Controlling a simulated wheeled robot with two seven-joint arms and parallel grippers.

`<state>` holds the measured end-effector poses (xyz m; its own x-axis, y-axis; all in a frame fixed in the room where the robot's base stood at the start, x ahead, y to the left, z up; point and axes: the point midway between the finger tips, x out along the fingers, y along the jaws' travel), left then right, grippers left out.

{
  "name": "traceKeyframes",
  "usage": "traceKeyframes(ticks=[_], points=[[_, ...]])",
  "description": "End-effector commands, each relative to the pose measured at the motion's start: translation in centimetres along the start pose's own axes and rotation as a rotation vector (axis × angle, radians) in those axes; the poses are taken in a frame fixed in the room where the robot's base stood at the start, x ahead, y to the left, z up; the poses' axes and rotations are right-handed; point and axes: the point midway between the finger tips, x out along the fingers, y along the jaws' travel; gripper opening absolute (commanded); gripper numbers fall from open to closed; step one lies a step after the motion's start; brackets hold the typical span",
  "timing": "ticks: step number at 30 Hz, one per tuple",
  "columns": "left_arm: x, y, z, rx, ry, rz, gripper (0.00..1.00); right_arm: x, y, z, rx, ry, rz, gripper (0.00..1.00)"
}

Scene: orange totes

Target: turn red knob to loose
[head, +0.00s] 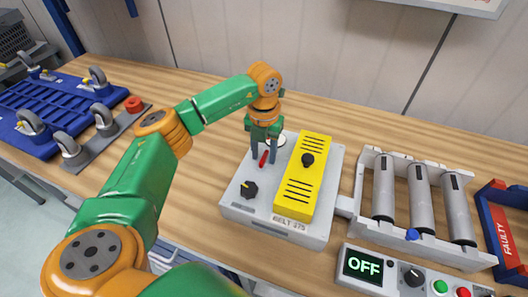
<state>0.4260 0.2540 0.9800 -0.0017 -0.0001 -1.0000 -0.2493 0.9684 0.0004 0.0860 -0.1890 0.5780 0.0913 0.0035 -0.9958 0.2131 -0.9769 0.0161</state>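A small red knob (263,159), shaped like a narrow bar, is on the grey BELT 275 unit (238,211), left of its yellow cover. My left gripper (264,157) points down over it. Its two dark fingers are apart, with the red bar showing between or just in front of their tips. I cannot tell whether they touch it. A pale round dial (276,141) is partly hidden behind the gripper. Any "loose" mark is hidden or too small to read. My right gripper is not in view.
A black knob (249,189) is near the unit's front left, and the yellow cover (301,180) carries another. Rollers (420,204) and an OFF control box (410,272) are at right. A blue caster frame (50,112) is at left. Bare wood lies behind the unit.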

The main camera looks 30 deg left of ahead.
Motion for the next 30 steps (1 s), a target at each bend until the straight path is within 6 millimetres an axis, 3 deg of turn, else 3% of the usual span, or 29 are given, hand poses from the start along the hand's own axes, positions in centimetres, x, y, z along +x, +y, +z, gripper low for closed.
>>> traceKeyframes(ticks=[9, 18, 21, 30], points=[[-0.4, 0.0, 0.1, 0.001, -0.004, -0.002, 0.45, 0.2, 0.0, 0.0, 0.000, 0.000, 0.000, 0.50], [-6.2, -0.1, 0.1, 0.000, -0.004, -0.002, 0.45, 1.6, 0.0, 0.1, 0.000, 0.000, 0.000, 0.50], [-7.0, 0.0, 0.1, 0.000, -0.002, -0.001, 0.45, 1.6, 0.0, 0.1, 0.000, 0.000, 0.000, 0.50], [-7.1, 0.0, 0.0, 0.000, -0.001, 0.000, 0.45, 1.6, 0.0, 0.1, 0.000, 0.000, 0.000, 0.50]])
